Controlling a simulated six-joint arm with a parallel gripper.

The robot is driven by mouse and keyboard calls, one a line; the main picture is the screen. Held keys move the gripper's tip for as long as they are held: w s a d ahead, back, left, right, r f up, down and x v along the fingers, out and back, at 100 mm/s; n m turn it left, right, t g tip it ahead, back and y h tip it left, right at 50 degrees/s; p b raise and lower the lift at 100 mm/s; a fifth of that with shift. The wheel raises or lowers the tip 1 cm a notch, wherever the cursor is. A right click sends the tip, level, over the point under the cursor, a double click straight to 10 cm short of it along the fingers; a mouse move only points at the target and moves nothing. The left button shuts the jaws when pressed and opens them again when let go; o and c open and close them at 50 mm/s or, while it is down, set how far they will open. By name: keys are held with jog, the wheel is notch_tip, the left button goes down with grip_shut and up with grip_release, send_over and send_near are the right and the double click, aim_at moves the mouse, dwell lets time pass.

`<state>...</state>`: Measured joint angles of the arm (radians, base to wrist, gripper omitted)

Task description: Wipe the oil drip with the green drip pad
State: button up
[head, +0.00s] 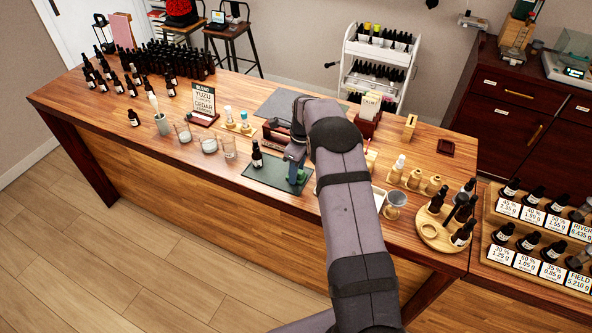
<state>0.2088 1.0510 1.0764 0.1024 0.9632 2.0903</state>
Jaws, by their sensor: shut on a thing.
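My gripper (296,176) is at the dark green mat (262,178) near the table's front edge, pointing down. It is shut on a small green thing, which looks like the green drip pad (302,174). Whether the pad touches the mat I cannot tell. A dark dropper bottle (257,158) with a white label stands upright on the mat, left of my gripper. I cannot make out the oil drip; it is too small or hidden here.
Wooden-based jars (414,180) and a round wooden tray (430,234) stand to the right. My arm hides some table.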

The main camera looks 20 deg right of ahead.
aim_at(273, 170)
jog(key=shift+w+a, duration=1.45)
jog(key=shift+w+a+f+b, duration=0.15)
jog(key=shift+w+a+b, duration=0.4)
jog(key=shift+w+a, duration=0.85)
jog(key=shift+a, duration=0.05)
jog(key=shift+w+r+p, duration=0.1)
jog(key=shift+r+p, duration=0.25)
jog(key=shift+r, duration=0.25)
jog(key=shift+r+p, duration=1.75)
jog(key=shift+r, duration=0.75)
